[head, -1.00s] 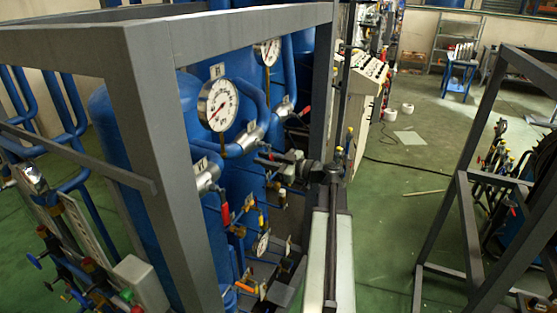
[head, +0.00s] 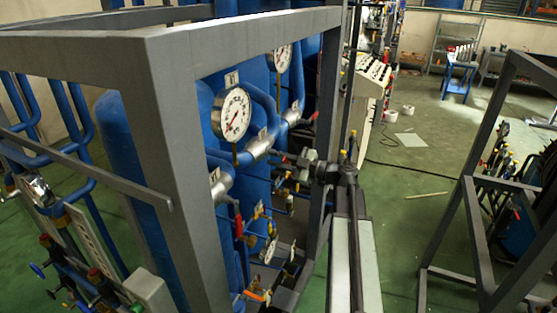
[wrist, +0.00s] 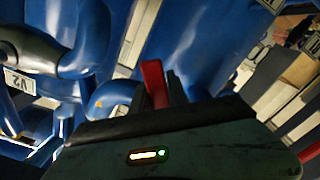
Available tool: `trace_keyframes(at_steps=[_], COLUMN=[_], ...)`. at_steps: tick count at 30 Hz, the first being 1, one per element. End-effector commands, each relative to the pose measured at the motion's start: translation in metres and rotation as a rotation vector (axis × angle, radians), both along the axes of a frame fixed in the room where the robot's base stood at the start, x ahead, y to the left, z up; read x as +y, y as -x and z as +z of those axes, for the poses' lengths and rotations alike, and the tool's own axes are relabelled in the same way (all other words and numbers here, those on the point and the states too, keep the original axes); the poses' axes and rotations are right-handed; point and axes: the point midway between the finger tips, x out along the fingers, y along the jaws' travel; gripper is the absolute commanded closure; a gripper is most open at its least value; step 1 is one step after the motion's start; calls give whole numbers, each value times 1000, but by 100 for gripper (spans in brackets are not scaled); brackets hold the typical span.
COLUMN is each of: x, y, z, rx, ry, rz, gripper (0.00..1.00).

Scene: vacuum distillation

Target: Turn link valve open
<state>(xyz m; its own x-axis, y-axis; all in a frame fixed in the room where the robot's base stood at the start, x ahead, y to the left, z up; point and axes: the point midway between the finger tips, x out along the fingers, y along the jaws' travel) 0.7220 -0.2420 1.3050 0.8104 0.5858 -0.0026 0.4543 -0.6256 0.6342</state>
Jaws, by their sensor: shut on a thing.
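A red valve lever (wrist: 153,83) stands up between the fingers of my gripper (wrist: 160,95) in the wrist view. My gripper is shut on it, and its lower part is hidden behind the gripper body. In the head view my gripper (head: 283,158) reaches left into the grey frame, close to the blue pipework. The lever there is too small and covered to make out clearly. I cannot tell from any readable label whether this is the link valve. A V2 label (wrist: 17,83) sits on a pipe to the left in the wrist view.
A grey metal frame (head: 160,90) surrounds the blue tanks and pipes, with a post close by my arm. A large gauge (head: 231,113) stands left of my gripper. Another red lever (head: 238,222) hangs lower left. Green floor lies open at right, before a second frame (head: 470,215).

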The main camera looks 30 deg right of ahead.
Motion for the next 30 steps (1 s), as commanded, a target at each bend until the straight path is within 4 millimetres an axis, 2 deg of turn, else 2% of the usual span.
trace_keyframes(at_steps=[5, 6, 8, 19, 30], x=[2, 3, 5, 5, -33], y=[-3, -4, -4, 0, 51], z=[1, 1, 1, 0, 1], rx=[1, 1, 1, 1, 1], ry=[-5, -5, -4, -3, -3], rz=[-1, 0, 4, 8, 8], gripper=[100, 75, 58, 58, 58])
